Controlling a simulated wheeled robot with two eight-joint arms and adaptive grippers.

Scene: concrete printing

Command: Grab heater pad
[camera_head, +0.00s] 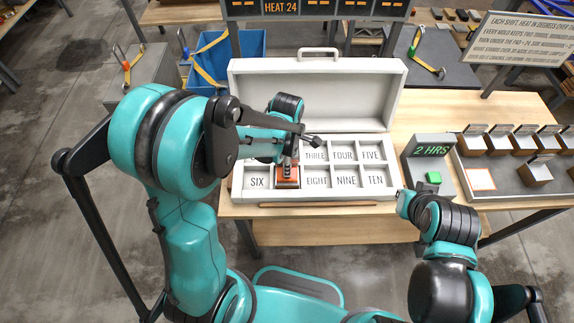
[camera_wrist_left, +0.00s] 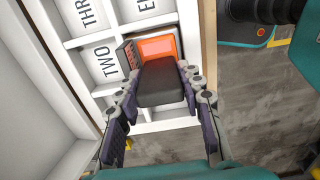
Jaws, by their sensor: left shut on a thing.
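The heater pad is an orange block with a dark top part, at the compartment between SIX and EIGHT in the front row of an open white case. Its orange face (camera_head: 287,183) shows in the head view, and the same face (camera_wrist_left: 158,47) shows in the left wrist view. My left gripper (camera_head: 289,162) reaches down from above. In the left wrist view its fingers (camera_wrist_left: 160,80) are closed on both sides of the pad's dark block. I cannot tell whether the pad is clear of the compartment floor. My right arm's fingers do not show.
The case's lid (camera_head: 318,90) stands open behind the compartments. A thin brown rod (camera_head: 318,205) lies along the case's front. A grey box (camera_head: 430,155) reading 2 HRS, with a green button, stands to the right. Beyond it is a tray (camera_head: 482,195) of several labelled blocks.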

